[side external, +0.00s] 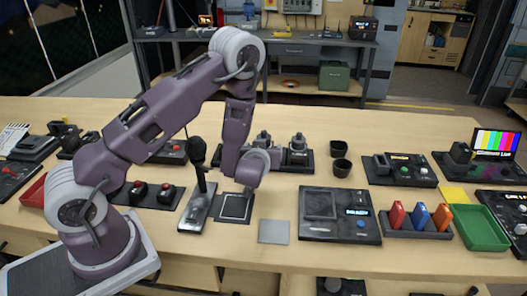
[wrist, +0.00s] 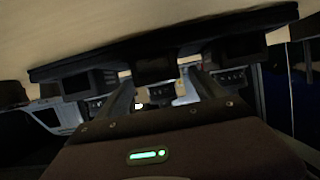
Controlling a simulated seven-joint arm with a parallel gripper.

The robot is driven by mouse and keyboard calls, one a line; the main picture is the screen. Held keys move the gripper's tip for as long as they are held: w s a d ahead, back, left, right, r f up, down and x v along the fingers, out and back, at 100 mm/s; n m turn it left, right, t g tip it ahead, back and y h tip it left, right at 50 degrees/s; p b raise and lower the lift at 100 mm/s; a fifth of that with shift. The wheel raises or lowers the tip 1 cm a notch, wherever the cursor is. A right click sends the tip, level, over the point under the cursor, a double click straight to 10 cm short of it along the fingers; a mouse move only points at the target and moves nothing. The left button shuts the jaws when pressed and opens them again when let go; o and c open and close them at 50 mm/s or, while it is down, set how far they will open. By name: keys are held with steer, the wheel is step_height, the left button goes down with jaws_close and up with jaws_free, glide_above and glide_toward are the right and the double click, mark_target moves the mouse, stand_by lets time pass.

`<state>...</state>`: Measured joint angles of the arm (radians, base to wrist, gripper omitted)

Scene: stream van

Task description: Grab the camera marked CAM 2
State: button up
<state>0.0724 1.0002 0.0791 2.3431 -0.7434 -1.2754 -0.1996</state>
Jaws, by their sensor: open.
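In the wrist view, several dark box-like units hang in a row from a dark plate (wrist: 165,40), so the picture looks upside down. The middle unit (wrist: 155,70) lies between the fingertips of my open gripper (wrist: 158,84). I cannot tell if the fingers touch it. Other units stand at left (wrist: 90,82) and right (wrist: 232,55). No CAM 2 marking is legible. In the side external view, two such units (side external: 263,140) (side external: 298,143) stand on a dark base (side external: 297,163) behind my wrist. My fingers are hidden there by my own arm.
A microphone (side external: 199,160) stands upright left of my wrist. A dark frame pad (side external: 234,208), a grey square (side external: 273,231) and a console (side external: 340,212) lie in front. A green tray (side external: 481,228) is farther right.

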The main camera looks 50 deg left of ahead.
steer(key=shift+x, duration=1.1)
jaws_close()
steer(key=shift+r, duration=0.1)
